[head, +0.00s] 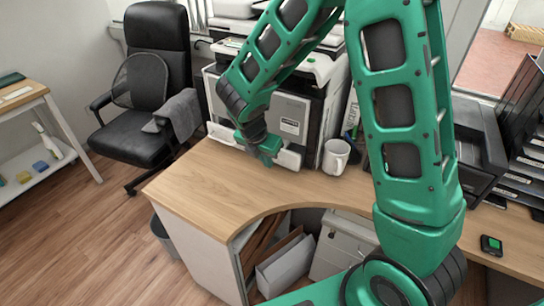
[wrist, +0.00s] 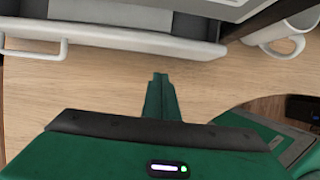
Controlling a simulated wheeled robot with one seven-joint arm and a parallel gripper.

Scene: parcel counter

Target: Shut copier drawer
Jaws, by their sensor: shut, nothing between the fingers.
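The copier (head: 306,110) stands on the wooden desk, partly hidden behind my arm. Its white drawer (head: 288,158) is low on the front and sticks out past the copier body, so it stands open by some amount. In the wrist view the drawer front (wrist: 125,46) runs across the top, with its bar handle (wrist: 35,54) at the left. My gripper (head: 268,152) is in front of the drawer, low over the desk. In the wrist view its fingers (wrist: 160,90) are together and empty, pointing at the drawer front with a small strip of desk showing between.
A white mug (head: 336,156) stands just right of the copier; it also shows in the wrist view (wrist: 284,34). The desk top (head: 215,182) in front of the drawer is clear. A black office chair (head: 155,85) with a grey cloth is at the left. Black trays (head: 525,150) stand at the right.

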